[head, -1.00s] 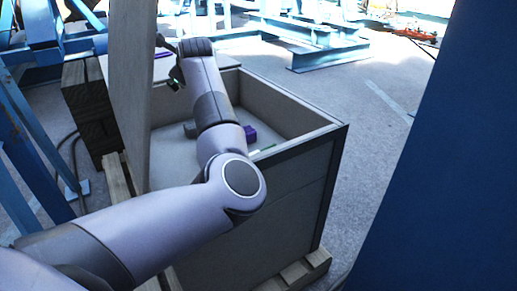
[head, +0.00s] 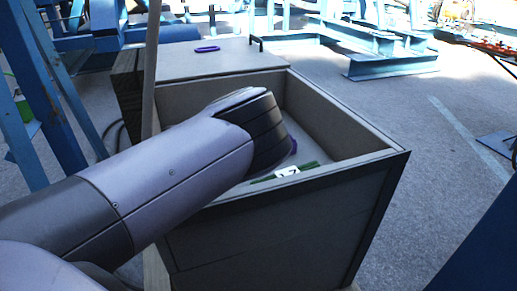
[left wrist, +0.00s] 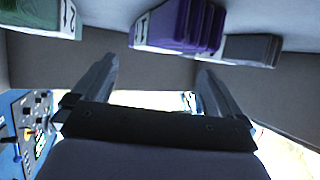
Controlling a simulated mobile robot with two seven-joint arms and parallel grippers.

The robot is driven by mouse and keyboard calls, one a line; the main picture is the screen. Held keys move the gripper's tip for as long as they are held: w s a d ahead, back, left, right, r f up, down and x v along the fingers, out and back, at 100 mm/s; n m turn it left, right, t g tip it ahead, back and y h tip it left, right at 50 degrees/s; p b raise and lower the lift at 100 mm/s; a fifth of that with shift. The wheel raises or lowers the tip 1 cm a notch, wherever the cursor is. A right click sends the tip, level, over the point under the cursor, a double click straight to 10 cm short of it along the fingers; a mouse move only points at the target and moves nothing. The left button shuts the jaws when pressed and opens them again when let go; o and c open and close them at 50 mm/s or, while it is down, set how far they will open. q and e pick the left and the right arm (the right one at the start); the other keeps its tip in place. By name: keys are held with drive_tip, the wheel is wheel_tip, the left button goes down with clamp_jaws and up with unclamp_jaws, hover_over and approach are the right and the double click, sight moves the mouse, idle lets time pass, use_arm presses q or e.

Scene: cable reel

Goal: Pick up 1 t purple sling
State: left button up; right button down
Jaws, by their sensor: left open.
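The purple sling (left wrist: 182,24) lies in the open box, a folded bundle with a white tag that seems to read 1. In the head view only a sliver of purple (head: 293,147) shows beside my arm. My left gripper (left wrist: 158,62) is open and empty inside the box. In the left wrist view its two fingers point toward the purple sling, which is apart from them. In the head view my left arm hides the gripper. My right gripper is not in view.
A green sling (left wrist: 40,14) with a white tag lies to one side of the purple one, a grey sling (left wrist: 250,49) to the other. The box (head: 345,166) has upright walls around the slings. A purple ring (head: 207,49) lies on a flat surface behind.

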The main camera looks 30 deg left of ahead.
use_arm(q)
drive_tip(key=shift+w+d+f, duration=0.3)
drive_tip(key=shift+w, duration=0.15)
drive_tip(key=b+x, duration=0.2)
drive_tip(key=x, duration=0.2)
drive_tip(key=shift+w+d+f+b, duration=0.1)
drive_tip(key=shift+w+f+b, duration=0.1)
drive_tip(key=shift+w+b, duration=0.15)
drive_tip(key=shift+w+d+f, duration=0.15)
drive_tip(key=shift+w+d, duration=0.05)
drive_tip(key=shift+w, duration=0.35)
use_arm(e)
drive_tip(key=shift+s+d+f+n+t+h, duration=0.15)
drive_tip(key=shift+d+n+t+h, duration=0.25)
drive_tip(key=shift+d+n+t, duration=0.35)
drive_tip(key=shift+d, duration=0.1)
use_arm(q)
drive_tip(key=c, duration=1.3)
drive_tip(key=shift+o, duration=0.2)
